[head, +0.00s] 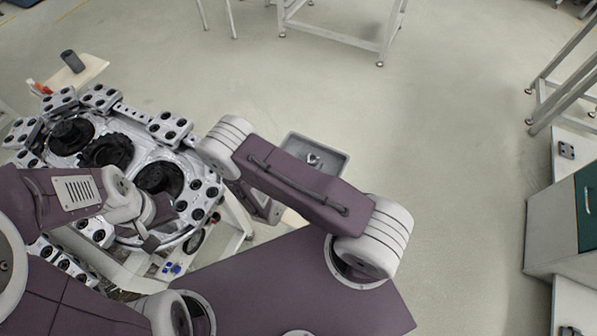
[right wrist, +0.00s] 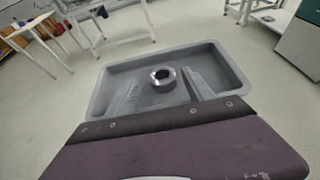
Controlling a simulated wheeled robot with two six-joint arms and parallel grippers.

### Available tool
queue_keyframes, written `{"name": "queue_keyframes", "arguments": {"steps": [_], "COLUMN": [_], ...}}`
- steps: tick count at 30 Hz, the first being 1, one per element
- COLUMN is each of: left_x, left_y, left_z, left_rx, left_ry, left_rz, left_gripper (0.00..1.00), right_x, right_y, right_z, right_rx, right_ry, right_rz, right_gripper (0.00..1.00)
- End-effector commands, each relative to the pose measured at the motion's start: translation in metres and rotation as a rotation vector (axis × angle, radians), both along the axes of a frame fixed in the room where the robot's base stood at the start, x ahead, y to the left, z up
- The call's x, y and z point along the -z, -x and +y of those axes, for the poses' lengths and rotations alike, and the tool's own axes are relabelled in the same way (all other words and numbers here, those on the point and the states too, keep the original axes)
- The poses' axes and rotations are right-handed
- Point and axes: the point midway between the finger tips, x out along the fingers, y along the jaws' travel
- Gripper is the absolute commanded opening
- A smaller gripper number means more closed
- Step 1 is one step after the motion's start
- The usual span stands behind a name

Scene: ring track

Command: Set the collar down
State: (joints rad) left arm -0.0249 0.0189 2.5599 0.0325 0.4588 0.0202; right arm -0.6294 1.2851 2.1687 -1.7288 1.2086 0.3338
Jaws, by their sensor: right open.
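The collar (right wrist: 162,79), a short shiny metal ring, appears upright with its hole facing up, over the floor of a grey tray (right wrist: 103,92). It also shows small in the head view (head: 313,159). My right gripper (right wrist: 163,84) is open, one finger on each side of the collar with a visible gap to both. Whether the collar rests fully on the tray floor is hard to tell. In the head view my right arm covers most of that gripper. My left gripper (head: 158,226) is over the ring track (head: 152,150); its jaw opening is unclear.
The track carries several dark round parts and grey blocks with black holes. A dark cylinder (head: 72,61) stands on a pale board at the far left. A green-fronted cabinet (head: 588,205) is at the right. Open floor lies beyond the tray.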

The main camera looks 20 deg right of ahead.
Motion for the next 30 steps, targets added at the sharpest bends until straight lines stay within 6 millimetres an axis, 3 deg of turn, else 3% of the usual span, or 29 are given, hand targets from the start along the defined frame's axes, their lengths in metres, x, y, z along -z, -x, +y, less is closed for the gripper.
{"name": "queue_keyframes", "arguments": {"steps": [12, 18, 22, 26, 28, 30], "left_x": [0.008, 0.009, 0.008, 0.008, 0.008, 0.008], "left_y": [0.000, 0.000, 0.000, 0.000, 0.000, 0.000], "left_z": [0.000, 0.000, 0.000, 0.000, 0.000, 0.000], "left_rx": [0.000, 0.000, 0.000, 0.000, 0.000, 0.000], "left_ry": [0.000, 0.000, 0.000, 0.000, 0.000, 0.000], "left_rz": [0.000, 0.000, 0.000, 0.000, 0.000, 0.000], "left_gripper": [0.00, 0.00, 0.00, 0.00, 0.00, 0.00], "right_x": [-0.031, -0.037, -0.040, -0.058, -0.068, -0.076], "right_y": [0.046, 0.055, 0.058, 0.085, 0.115, 0.140], "right_z": [0.061, 0.070, 0.066, 0.030, 0.014, 0.015], "right_rx": [-0.005, 0.000, 0.037, 0.389, 0.709, 1.035], "right_ry": [-0.003, -0.001, -0.014, -0.167, -0.336, -0.546], "right_rz": [-0.003, -0.002, -0.003, -0.027, -0.064, -0.130], "right_gripper": [0.61, 0.61, 0.61, 0.61, 0.61, 0.61]}}
